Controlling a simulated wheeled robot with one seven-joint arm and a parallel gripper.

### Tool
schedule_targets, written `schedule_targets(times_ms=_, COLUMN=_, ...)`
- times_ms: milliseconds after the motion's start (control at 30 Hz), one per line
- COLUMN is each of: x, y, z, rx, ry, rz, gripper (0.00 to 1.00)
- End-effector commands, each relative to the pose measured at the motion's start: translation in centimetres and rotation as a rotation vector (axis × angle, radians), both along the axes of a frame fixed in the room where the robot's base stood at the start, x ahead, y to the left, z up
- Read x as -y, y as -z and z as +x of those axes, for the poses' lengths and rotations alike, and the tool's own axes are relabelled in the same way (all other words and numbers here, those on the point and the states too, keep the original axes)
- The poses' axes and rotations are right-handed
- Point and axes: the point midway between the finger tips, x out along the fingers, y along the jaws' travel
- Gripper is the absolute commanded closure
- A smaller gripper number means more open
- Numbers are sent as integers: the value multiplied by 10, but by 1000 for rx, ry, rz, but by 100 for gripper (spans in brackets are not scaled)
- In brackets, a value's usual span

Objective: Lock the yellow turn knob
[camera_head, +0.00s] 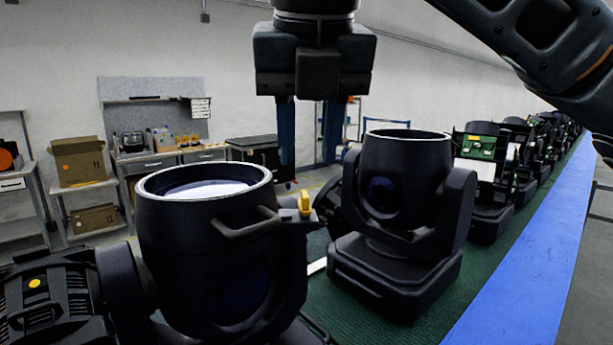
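The yellow turn knob (305,203) stands upright on a small dark bracket at the right side of the near black par can (205,245). The can's curved handle (245,222) runs up to the bracket from the left. My gripper (309,160) hangs pointing down from the top of the picture, with its two bluish fingers apart and nothing visible between them. In the picture the fingertips are above the knob, with a gap between; the exact depth between them is hard to tell.
A second par can (405,185) stands close on the right, on the green belt (385,320). More fixtures (515,140) line the belt behind it. A blue rail (530,260) edges the belt. A workbench (165,155) and cardboard boxes (80,160) stand at the back left.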

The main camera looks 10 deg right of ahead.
Motion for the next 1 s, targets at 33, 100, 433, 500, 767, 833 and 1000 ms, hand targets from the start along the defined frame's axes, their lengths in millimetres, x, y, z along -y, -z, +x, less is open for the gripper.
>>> schedule_targets(times_ms=33, x=0, y=7, z=2, rx=-5, ry=-1, rz=2, gripper=65)
schedule_targets(times_ms=100, x=0, y=16, z=6, rx=-5, ry=0, rz=3, gripper=65)
schedule_targets(times_ms=433, x=0, y=49, z=20, rx=-3, ry=-1, rz=2, gripper=65)
schedule_targets(times_ms=500, x=0, y=53, z=22, rx=-2, ry=-1, rz=2, gripper=65)
schedule_targets(times_ms=767, x=0, y=55, z=22, rx=-1, ry=-2, rz=1, gripper=65)
schedule_targets(times_ms=833, x=0, y=55, z=22, rx=-1, ry=-2, rz=1, gripper=68)
schedule_targets(times_ms=1000, x=0, y=55, z=22, rx=-1, ry=-2, rz=1, gripper=84)
